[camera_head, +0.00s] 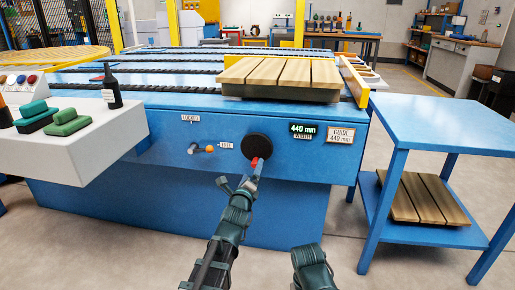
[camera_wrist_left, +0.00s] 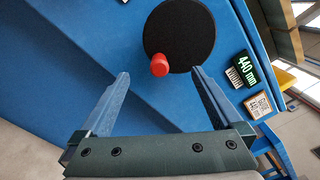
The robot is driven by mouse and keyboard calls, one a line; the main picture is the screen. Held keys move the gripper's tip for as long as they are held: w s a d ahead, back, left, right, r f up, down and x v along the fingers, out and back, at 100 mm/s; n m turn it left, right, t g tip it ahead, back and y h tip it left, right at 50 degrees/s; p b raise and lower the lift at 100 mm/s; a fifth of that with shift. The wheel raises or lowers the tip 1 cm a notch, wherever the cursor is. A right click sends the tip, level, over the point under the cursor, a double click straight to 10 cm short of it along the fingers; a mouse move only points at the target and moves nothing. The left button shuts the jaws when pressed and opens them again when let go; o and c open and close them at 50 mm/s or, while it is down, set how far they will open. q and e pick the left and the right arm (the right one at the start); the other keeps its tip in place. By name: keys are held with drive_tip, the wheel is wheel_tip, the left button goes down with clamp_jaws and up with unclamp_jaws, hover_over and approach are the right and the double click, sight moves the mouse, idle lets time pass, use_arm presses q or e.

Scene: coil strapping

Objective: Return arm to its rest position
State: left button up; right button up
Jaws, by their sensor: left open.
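My left gripper (camera_head: 241,176) is in front of the blue machine's front panel, near the black round handwheel (camera_head: 257,146) with its red knob (camera_head: 254,162). The left wrist view shows the open gripper (camera_wrist_left: 160,73) with its two blue fingers spread wide. The red knob (camera_wrist_left: 159,65) appears between the fingertips, at the edge of the black wheel (camera_wrist_left: 180,32). I cannot tell whether a finger touches it. A dark green part of my right arm shows at the bottom of the head view, but no right fingers are visible.
A lever with an orange end (camera_head: 209,149) is left of the wheel, by LOCKED and FREE labels. A display (camera_head: 303,131) reads 440 mm, beside a GUIDE 440 mm plate (camera_head: 341,135). Wooden slats (camera_head: 280,73) lie on top. A blue side table (camera_head: 435,122) stands right.

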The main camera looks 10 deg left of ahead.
use_arm(q)
drive_tip(key=shift+s, duration=0.55)
